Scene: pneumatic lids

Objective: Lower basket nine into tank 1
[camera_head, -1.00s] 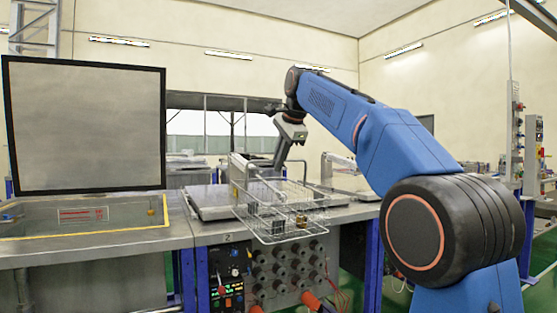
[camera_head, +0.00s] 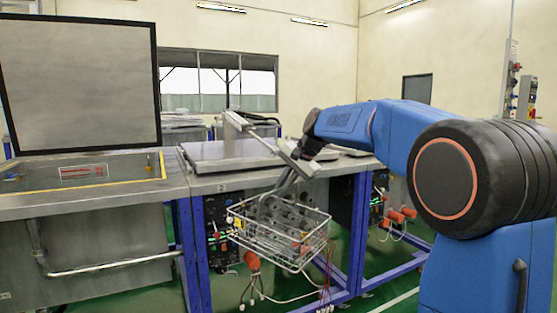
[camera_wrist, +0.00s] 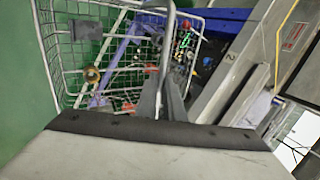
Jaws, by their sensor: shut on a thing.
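A wire basket (camera_head: 318,222) hangs from my gripper (camera_head: 280,187), in front of the bench marked 2 and below the level of its top. The wrist view shows its mesh (camera_wrist: 75,62) and a small brass-coloured round part (camera_wrist: 93,74) on it. My gripper (camera_wrist: 163,92) is shut on the basket's handle bar. No number is readable on the basket. A tank (camera_head: 85,188) with a yellow-edged opening stands at the left, its lid (camera_head: 80,85) raised upright. Its own number is not visible. The basket is to the right of this tank, apart from it.
The bench marked 2 has a closed metal lid (camera_head: 225,154). A pipe (camera_head: 110,266) runs along the left tank's front. Green floor (camera_head: 130,300) shows below.

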